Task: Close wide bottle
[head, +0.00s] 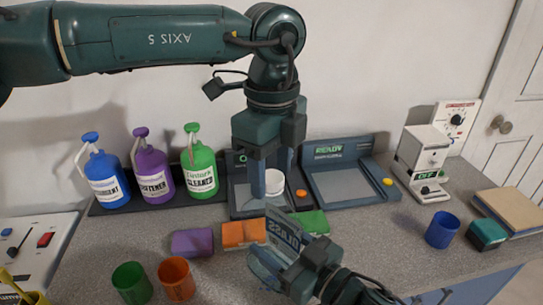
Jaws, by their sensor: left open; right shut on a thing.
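My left gripper (271,180) points down at the middle of the bench, open. A white round cap-like piece (275,184) shows between or just behind its fingers; I cannot tell whether they touch it.
Blue (107,178), purple (153,172) and green (200,168) jugs stand at the back left. A scale-like device (345,183) marked "READY" is right of my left gripper. The right counter has a blue cup (442,230).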

